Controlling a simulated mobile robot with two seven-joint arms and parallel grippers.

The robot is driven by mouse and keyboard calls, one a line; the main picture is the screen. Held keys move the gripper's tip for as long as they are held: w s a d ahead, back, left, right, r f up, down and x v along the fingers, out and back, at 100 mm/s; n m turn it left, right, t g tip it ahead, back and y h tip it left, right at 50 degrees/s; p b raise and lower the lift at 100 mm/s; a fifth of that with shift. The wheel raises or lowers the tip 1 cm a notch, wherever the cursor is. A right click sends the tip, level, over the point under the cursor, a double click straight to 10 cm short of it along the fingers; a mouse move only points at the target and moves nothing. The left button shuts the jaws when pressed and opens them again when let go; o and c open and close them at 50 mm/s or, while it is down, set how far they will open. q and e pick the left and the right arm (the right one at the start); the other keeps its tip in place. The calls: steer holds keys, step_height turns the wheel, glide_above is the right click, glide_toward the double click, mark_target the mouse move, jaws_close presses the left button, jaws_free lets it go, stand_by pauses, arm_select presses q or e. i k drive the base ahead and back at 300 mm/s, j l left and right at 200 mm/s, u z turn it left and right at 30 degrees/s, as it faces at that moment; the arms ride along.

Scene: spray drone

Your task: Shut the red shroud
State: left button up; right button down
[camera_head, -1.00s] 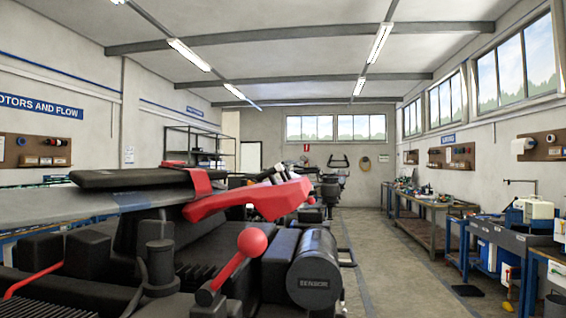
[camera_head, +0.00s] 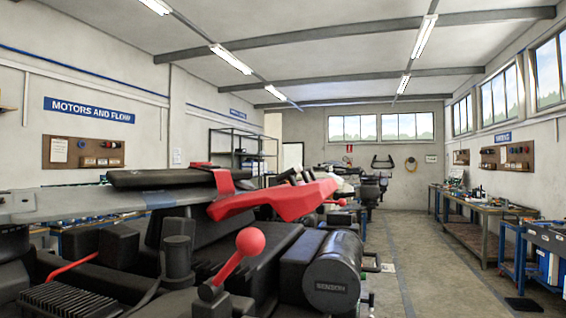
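A red shroud (camera_head: 275,202) sits at the upper end of a large dark machine on the left and centre of the head view. A grey arm panel (camera_head: 60,203) runs out from it to the left, with a black padded piece (camera_head: 165,178) on top. I cannot tell clearly whether the shroud is open or shut. In front of it are a red ball knob (camera_head: 250,241) on a short lever and a black cylinder marked SENSOR (camera_head: 335,275). Neither of my grippers shows in the view.
Workbenches with tools (camera_head: 478,220) line the right wall. The grey floor aisle (camera_head: 420,260) between them and the machine is clear. A dark shelf rack (camera_head: 240,150) stands behind the machine, and more equipment (camera_head: 372,185) stands at the back.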

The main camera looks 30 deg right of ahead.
mark_target(292, 203)
steer(key=k+l+u, duration=0.25)
steer(key=l, duration=0.15)
steer(key=k+l+u, duration=0.2)
steer(key=l, duration=0.2)
steer(key=k+l, duration=0.15)
steer(key=l, duration=0.2)
steer(key=k+l, duration=0.15)
steer(key=l, duration=0.2)
steer(key=u, duration=0.05)
